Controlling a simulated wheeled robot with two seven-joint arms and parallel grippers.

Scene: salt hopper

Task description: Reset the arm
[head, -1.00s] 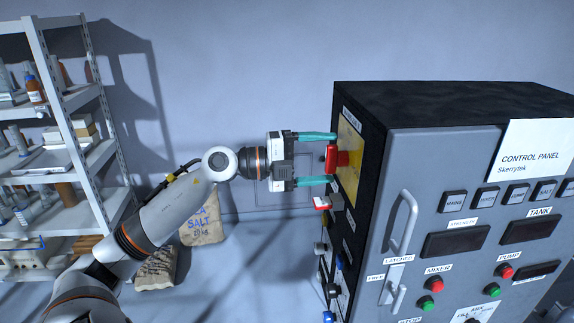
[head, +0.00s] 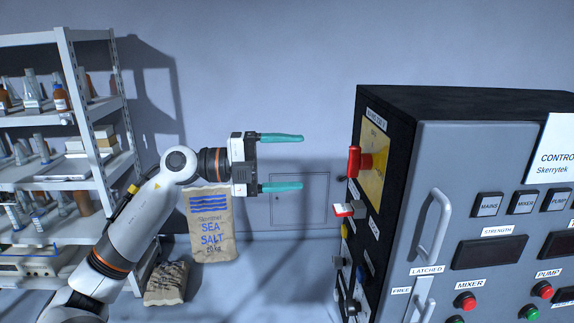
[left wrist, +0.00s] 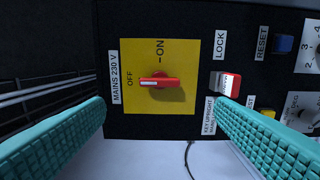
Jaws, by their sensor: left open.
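My left gripper (head: 283,162) is open and empty, its two teal fingers pointing right toward the side of the black control cabinet (head: 455,104). A clear gap separates the fingertips from the red mains switch handle (head: 354,162) on its yellow plate (head: 374,165). In the left wrist view the red handle (left wrist: 158,82) lies along the OFF direction, between the teal fingers and touched by neither. The red and white lock key (left wrist: 230,85) is beside it, and it also shows in the head view (head: 343,209). My right gripper is not in view.
The cabinet's front has a grey door handle (head: 430,235), buttons and displays. Below the lock are more knobs. A sea salt sack (head: 211,225) stands behind my arm by a shelf rack (head: 75,110) with bottles. The space between gripper and cabinet is free.

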